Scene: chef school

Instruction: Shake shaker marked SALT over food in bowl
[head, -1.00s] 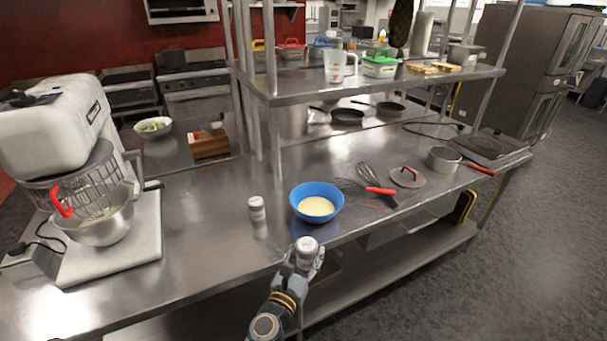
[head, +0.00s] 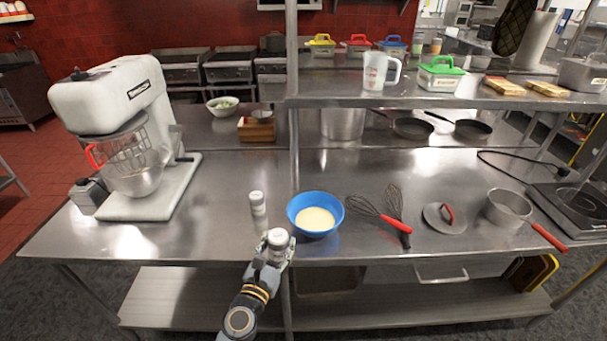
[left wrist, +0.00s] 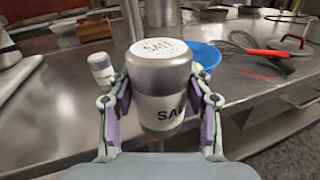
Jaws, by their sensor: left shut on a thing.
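My left gripper (head: 272,250) is shut on the salt shaker (head: 278,238), near the counter's front edge. In the left wrist view the shaker (left wrist: 160,90) is upright between the fingers, with a silver cap and a label reading SALT. A blue bowl (head: 298,222) with pale yellow food (head: 316,219) in it stands on the counter, to the right of and beyond the held shaker. The shaker is not over the bowl. In the left wrist view the bowl (left wrist: 207,53) is partly hidden behind the shaker. My right gripper is not in view.
A second, similar shaker (head: 257,202) stands left of the bowl. Two whisks (head: 378,213), a lid (head: 440,218) and a saucepan (head: 508,208) lie to the right. A stand mixer (head: 125,140) stands at left. A shelf (head: 400,99) overhangs the counter's back.

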